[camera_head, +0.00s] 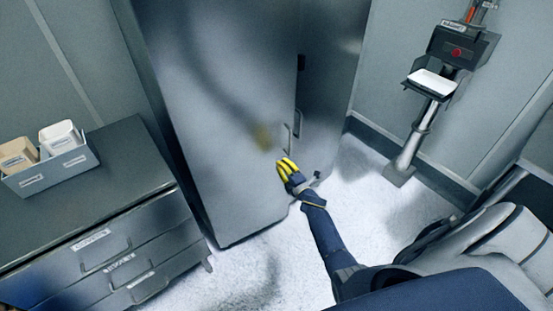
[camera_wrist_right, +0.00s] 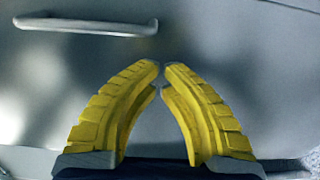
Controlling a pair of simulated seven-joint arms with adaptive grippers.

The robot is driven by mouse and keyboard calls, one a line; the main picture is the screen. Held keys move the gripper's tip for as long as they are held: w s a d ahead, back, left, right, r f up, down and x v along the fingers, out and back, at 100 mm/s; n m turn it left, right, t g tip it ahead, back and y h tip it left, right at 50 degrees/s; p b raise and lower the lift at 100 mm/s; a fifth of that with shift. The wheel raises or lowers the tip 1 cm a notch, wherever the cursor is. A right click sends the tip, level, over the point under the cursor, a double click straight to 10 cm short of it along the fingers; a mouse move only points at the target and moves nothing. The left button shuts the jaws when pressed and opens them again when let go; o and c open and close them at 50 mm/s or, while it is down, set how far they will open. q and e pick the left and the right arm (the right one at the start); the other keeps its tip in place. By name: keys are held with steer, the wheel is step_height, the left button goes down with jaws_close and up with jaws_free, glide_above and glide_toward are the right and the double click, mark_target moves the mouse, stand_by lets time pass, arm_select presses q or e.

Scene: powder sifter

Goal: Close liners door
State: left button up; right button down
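A tall grey metal cabinet (camera_head: 215,110) stands in the middle of the head view. Its wide left panel looks like a door, with a handle (camera_head: 288,137) near its right edge. I cannot read a liners label on it, and I cannot tell how far it stands open. My right gripper (camera_head: 283,163) has yellow fingers and is just below the handle, in front of the panel. In the right wrist view the fingertips of the right gripper (camera_wrist_right: 161,64) nearly meet with nothing between them. The light handle (camera_wrist_right: 88,26) is up and left of them, apart from the fingers. My left gripper is not seen.
A grey drawer chest (camera_head: 125,165) stands at left, carrying a bin (camera_head: 55,172) with two small containers. A pedestal with a white tray (camera_head: 432,84) stands at the right by the wall. The pale floor (camera_head: 375,210) between cabinet and pedestal is clear.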

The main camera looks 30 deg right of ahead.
mark_target(275, 155)
steer(key=shift+w, duration=2.3)
